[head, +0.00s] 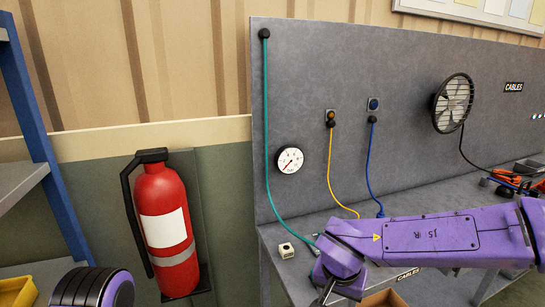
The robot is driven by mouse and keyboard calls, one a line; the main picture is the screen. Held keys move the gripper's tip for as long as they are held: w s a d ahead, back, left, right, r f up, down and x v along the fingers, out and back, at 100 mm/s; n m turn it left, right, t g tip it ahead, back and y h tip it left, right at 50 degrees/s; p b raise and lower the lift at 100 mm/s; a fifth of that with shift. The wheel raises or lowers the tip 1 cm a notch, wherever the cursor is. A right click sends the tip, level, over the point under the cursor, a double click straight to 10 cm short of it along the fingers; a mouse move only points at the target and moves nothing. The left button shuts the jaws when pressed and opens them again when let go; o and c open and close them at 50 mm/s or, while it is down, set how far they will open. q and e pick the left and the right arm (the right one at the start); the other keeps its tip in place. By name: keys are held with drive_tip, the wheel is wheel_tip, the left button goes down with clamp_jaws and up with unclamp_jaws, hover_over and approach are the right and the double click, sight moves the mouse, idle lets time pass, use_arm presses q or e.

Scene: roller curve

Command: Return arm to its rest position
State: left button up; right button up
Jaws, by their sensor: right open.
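My right arm (430,238), purple, reaches in from the right across the front of the grey workbench. Its wrist bends down near the bottom centre. My right gripper (324,291) shows only in part below the wrist at the bottom edge. It is open, and I see nothing held in it. A purple and black part of my own body is at the bottom left. My left gripper is out of view.
A teal cable (267,130) hangs down the grey panel (300,80), its lower end near my right wrist. Yellow (330,165) and blue (369,160) cables hang beside it. A small white box (286,251) sits on the bench. A fire extinguisher (163,220) stands left.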

drive_tip(key=s+d+f+m+t+h+b, duration=0.1)
drive_tip(key=d+f+m+t+h, duration=0.15)
drive_tip(key=d+f, duration=0.45)
drive_tip(key=s+d+f+m+t+h+b, duration=0.15)
drive_tip(key=f+m, duration=0.25)
drive_tip(key=f, duration=0.7)
use_arm(q)
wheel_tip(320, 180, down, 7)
drive_tip(key=b, duration=0.5)
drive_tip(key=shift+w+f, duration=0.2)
use_arm(e)
drive_tip(key=s+d+f+n+g+y, duration=0.1)
drive_tip(key=s+d+f, duration=0.3)
drive_tip(key=s+f, duration=0.6)
drive_tip(key=s+d+f+n+g+y, duration=0.1)
drive_tip(key=s+d+f+n, duration=0.3)
drive_tip(key=s+f, duration=0.6)
drive_tip(key=s+g, duration=0.1)
drive_tip(key=s, duration=0.3)
drive_tip(key=shift+f, duration=0.1)
